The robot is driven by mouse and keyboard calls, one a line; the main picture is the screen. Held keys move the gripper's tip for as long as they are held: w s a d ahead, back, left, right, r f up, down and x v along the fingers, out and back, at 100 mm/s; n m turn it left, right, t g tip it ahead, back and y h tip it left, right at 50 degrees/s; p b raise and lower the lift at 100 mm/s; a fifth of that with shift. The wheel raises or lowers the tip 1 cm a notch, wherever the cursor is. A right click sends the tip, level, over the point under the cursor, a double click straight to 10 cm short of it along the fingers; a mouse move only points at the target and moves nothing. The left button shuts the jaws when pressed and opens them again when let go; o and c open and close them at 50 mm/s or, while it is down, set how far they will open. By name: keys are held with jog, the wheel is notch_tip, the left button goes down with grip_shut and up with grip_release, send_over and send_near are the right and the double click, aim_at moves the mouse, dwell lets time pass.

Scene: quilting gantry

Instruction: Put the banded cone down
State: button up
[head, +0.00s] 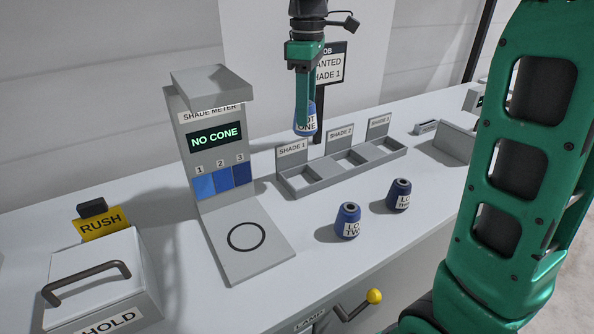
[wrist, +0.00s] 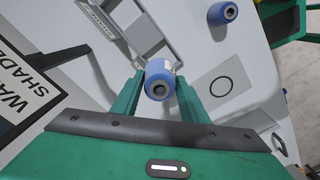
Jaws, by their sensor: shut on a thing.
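The banded cone (head: 311,122) is blue with a white label band reading LOT ONE. My gripper (head: 304,128) is shut on it and holds it in the air, roughly upright, above the back of the table. The wrist view shows the cone (wrist: 159,86) between the two green fingers of my gripper (wrist: 165,100). In the head view a finger hides part of the cone. The shade tray (head: 310,190) has three compartments marked SHADE 1, 2 and 3, and I see no cone in them. The shade meter (head: 215,140) reads NO CONE; the ring on its plate (head: 262,262) is empty.
Two more blue cones, LOT TWO (head: 347,222) and another (head: 398,195), stand in front of the tray. A HOLD box (head: 100,270) and a RUSH tag (head: 101,224) are at left. A yellow-knobbed lever (head: 374,296) is at the front.

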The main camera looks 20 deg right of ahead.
jog(key=shift+a+f, duration=0.2)
jog(key=shift+f, duration=3.75)
jog(key=shift+a+f, duration=0.2)
jog(key=shift+f, duration=3.75)
jog(key=o, duration=0.9)
notch_tip(320, 180, up, 12)
jog(key=shift+r, duration=0.1)
